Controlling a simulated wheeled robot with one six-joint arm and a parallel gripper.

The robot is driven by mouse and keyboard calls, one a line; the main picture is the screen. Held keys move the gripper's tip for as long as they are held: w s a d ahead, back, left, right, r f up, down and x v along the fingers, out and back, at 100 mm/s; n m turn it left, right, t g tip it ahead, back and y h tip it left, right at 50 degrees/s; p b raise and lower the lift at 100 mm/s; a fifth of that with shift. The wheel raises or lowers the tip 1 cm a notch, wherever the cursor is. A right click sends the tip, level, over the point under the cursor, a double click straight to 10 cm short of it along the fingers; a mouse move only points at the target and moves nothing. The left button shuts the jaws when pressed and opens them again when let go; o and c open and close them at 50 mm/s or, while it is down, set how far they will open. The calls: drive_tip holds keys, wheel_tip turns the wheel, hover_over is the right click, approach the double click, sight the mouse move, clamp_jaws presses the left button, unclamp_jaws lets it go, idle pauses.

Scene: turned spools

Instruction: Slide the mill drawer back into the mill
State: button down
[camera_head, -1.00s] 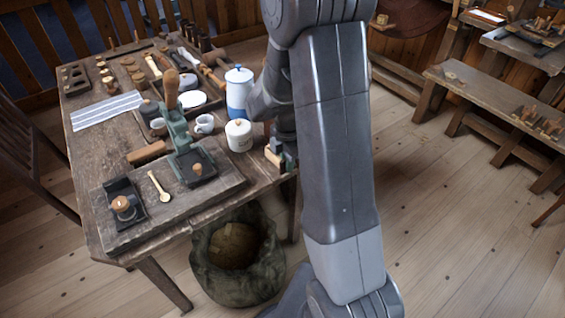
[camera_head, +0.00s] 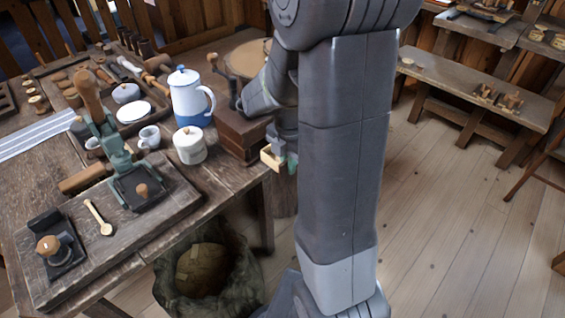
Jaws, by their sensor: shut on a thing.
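The mill (camera_head: 240,136) is a reddish-brown wooden box at the right edge of the table, with its upper part partly behind my arm. My gripper (camera_head: 281,158) is at the table's right edge, just right of and in front of the mill's lower part. It is shut on a small pale wooden piece, which looks like the mill drawer (camera_head: 270,157). The drawer shows outside the mill, close to its lower right corner. I cannot tell whether it touches the mill. The mill's drawer opening is not visible.
A blue-and-white pot (camera_head: 190,98) and a lidded white jar (camera_head: 190,147) stand left of the mill. A green press (camera_head: 117,158) stands on a board farther left. A sack (camera_head: 208,275) is on the floor below.

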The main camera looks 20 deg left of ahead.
sight(278, 160)
drive_tip(key=shift+w+a+f+b, duration=0.3)
drive_tip(key=shift+a+f+b, duration=0.2)
drive_tip(key=shift+a+f, duration=0.2)
drive_tip(key=shift+w+a+f+b, duration=0.25)
drive_tip(key=shift+a+f+b, duration=0.3)
drive_tip(key=shift+a, duration=0.2)
drive_tip(key=shift+w+a, duration=0.25)
drive_tip(key=shift+a, duration=0.35)
drive_tip(key=shift+w+d+f+p, duration=0.1)
drive_tip(key=shift+w+d+p, duration=0.05)
drive_tip(key=shift+w+p, duration=0.2)
